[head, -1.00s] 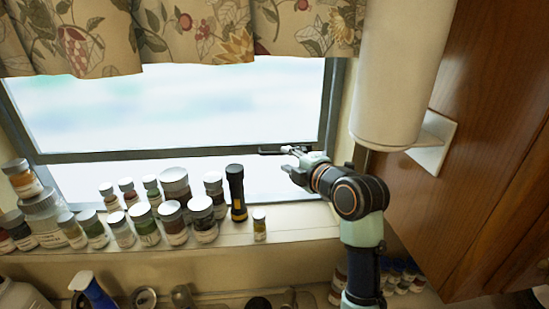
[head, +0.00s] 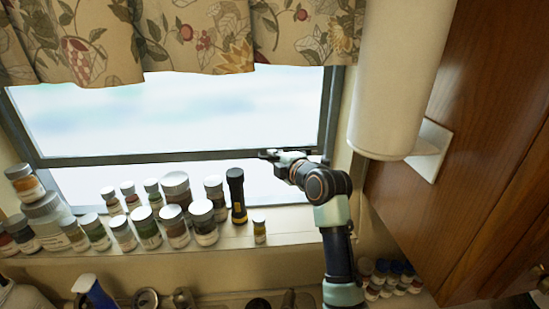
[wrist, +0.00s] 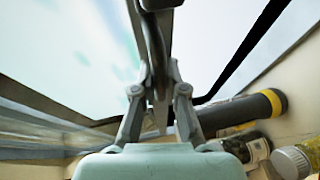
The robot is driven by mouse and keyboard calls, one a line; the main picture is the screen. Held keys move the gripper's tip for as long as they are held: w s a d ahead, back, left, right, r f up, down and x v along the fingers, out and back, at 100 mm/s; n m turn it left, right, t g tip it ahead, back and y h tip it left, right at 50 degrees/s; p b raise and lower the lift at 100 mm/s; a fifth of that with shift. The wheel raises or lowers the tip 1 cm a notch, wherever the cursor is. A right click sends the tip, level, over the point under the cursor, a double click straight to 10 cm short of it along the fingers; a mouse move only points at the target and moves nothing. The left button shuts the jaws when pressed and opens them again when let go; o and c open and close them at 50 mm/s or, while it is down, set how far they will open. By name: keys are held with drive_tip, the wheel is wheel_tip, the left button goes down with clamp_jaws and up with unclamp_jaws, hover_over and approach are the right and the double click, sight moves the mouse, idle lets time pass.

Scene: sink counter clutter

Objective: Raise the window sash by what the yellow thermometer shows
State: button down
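The window sash's dark bottom rail (head: 150,159) runs across the window, a bright gap between it and the sill. A dark handle at the rail's right end (head: 268,152) is mostly covered by my gripper (head: 278,156). In the wrist view, the two grey fingers (wrist: 161,85) come close together around or against a dark bar, apparently the handle (wrist: 154,40). I cannot tell whether they are clamped on it. No yellow thermometer is visible in either view.
A black-and-yellow flashlight (head: 237,198) stands on the sill left of my gripper, among several capped jars (head: 176,187). A paper towel roll (head: 395,80) and wooden cabinet (head: 480,150) stand close on the right. A floral curtain (head: 190,40) hangs above.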

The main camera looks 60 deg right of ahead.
sight(267, 134)
idle(0.3)
wheel_tip(267, 134, up, 7)
drive_tip(key=shift+f+p, duration=0.15)
drive_tip(key=shift+p, duration=1)
drive_tip(key=shift+f, duration=0.1)
drive_tip(key=c, duration=1.2)
unclamp_jaws()
drive_tip(key=shift+f, duration=0.1)
